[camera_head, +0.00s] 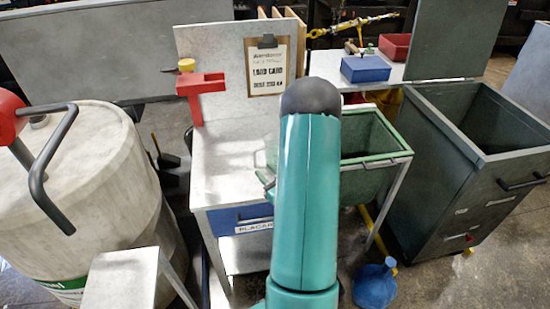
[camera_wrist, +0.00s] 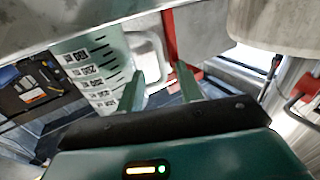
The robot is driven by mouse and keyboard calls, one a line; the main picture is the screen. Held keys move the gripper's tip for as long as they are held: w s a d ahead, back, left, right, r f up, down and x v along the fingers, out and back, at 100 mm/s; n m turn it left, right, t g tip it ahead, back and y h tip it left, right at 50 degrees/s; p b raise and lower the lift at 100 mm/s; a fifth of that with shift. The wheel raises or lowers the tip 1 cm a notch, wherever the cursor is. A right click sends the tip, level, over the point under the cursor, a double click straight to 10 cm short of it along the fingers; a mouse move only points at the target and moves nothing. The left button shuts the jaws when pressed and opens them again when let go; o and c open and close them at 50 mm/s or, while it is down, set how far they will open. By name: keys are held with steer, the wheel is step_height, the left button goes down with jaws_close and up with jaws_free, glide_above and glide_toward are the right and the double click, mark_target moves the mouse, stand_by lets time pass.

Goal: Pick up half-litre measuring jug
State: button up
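The half-litre measuring jug (camera_wrist: 97,72) is pale green with dark graduation marks and white number labels; it appears tilted in the wrist view. Its looped handle (camera_wrist: 158,48) is on its right side. My gripper (camera_wrist: 160,76) is open, its two green fingers apart. The left fingertip overlaps the jug's lower right edge, and the handle shows beyond the gap between the fingers. I cannot tell whether a finger touches the jug. In the head view my teal arm hides the gripper and most or all of the jug.
A grey bench (camera_head: 217,172) has a back panel with a clipboard (camera_head: 268,72) and a red bracket (camera_head: 200,92). A green open bin (camera_head: 372,180) and a dark compactor box (camera_head: 440,165) stand right. A large pale drum (camera_head: 85,190) stands left. A blue container (camera_head: 374,287) is on the floor.

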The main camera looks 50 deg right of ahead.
mark_target(256, 162)
steer(key=x, duration=0.4)
steer(key=shift+w+d, duration=0.1)
steer(key=shift+w, duration=0.2)
steer(key=shift+c, duration=0.3)
jaws_close()
steer(key=shift+r, duration=0.1)
